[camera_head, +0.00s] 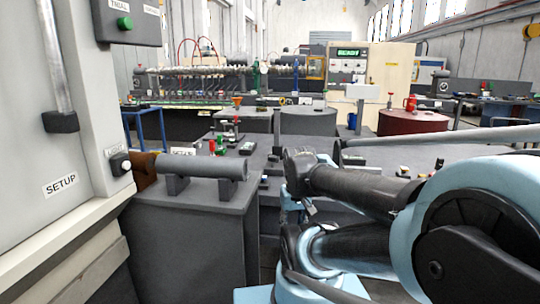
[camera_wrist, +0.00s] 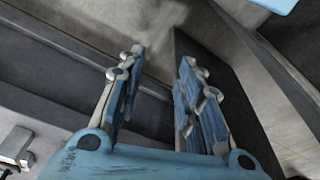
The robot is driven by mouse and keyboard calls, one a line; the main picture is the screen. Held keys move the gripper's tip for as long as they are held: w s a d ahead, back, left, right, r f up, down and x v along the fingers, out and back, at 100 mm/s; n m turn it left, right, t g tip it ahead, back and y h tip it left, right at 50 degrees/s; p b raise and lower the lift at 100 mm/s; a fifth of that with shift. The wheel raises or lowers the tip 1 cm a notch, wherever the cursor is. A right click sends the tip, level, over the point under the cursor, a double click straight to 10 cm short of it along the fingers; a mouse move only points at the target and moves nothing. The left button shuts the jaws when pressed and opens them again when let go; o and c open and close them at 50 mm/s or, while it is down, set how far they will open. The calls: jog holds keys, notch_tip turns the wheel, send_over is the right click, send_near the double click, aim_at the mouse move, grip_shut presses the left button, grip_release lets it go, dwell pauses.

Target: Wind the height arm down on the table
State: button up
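The wrist view shows my gripper (camera_wrist: 164,58) with its two blue-padded fingers apart and nothing between them. Beyond the fingers are blurred dark grey surfaces and edges that I cannot identify. In the head view my blue and black arm fills the lower right, and the gripper cannot be made out. A dark grey table (camera_head: 205,212) stands left of my arm. Small devices with red, green and silver parts (camera_head: 229,135) stand farther back on the grey surface. I cannot tell which thing is the height arm; it may be small or hidden by my arm.
A grey cylinder (camera_head: 202,168) lies on supports on the near table. A cabinet marked SETUP (camera_head: 60,186) closes off the left side. Dark red (camera_head: 412,123) and grey (camera_head: 308,122) barrels stand behind, before a cream panel reading READY (camera_head: 347,68).

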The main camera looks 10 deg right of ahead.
jog(key=shift+w+d, duration=0.15)
jog(key=shift+w, duration=0.1)
jog(key=o, duration=0.3)
jog(key=shift+o, duration=1.1)
notch_tip(320, 180, up, 2)
jog(key=shift+r, duration=0.1)
notch_tip(320, 180, up, 23)
jog(key=m+g, duration=0.2)
jog(key=m, duration=1)
send_over(273, 156)
notch_tip(273, 156, down, 17)
jog(key=shift+w+r, duration=0.1)
